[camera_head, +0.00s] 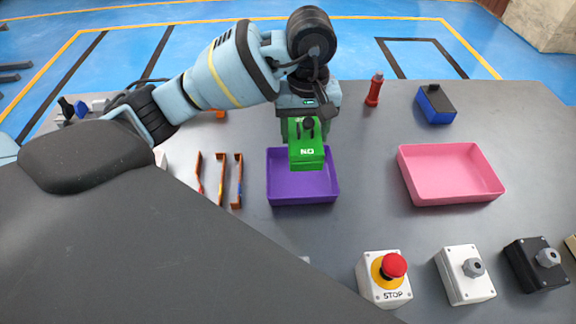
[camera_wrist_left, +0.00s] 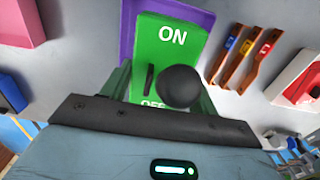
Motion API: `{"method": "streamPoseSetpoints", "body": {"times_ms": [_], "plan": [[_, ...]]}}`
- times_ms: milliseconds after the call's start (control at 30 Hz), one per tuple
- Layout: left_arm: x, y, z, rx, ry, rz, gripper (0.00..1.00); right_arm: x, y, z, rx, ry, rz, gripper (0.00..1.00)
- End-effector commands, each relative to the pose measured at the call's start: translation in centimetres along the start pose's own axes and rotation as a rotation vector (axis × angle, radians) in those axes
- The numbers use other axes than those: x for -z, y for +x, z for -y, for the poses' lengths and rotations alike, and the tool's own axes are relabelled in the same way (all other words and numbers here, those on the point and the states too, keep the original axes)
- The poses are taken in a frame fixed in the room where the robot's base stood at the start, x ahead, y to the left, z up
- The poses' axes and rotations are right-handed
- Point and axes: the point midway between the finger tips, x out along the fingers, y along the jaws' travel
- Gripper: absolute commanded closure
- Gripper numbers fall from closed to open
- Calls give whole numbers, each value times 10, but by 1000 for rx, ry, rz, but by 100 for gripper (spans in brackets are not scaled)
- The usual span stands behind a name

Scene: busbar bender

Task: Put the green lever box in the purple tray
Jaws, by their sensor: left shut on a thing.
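The green lever box (camera_head: 307,153) is held by my left gripper (camera_head: 308,120) over the back part of the purple tray (camera_head: 302,190). It also shows in the left wrist view (camera_wrist_left: 172,50), with the word ON and a black lever knob facing the camera. The left gripper's fingers (camera_wrist_left: 160,90) are shut on the two sides of the box. The box looks to be above the tray floor, but its exact height I cannot tell. The purple tray also shows behind the box in the left wrist view (camera_wrist_left: 126,30). My right gripper is not in view.
A pink tray (camera_head: 450,196) lies to the right. Copper bars (camera_head: 220,180) lie left of the purple tray. A stop button box (camera_head: 384,278) and switch boxes (camera_head: 465,274) line the front.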

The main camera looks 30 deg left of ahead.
Motion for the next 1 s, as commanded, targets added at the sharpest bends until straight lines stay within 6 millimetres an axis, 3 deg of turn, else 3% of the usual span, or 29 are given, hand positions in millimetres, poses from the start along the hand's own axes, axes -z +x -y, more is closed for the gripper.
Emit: {"method": "streamPoseSetpoints", "body": {"times_ms": [367,700,1000], "plan": [[0,2,0,0,0,0,76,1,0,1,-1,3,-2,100],[0,53,0,0,0,0,76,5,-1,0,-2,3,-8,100],[0,63,0,-2,0,-2,76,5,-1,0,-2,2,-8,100]]}}
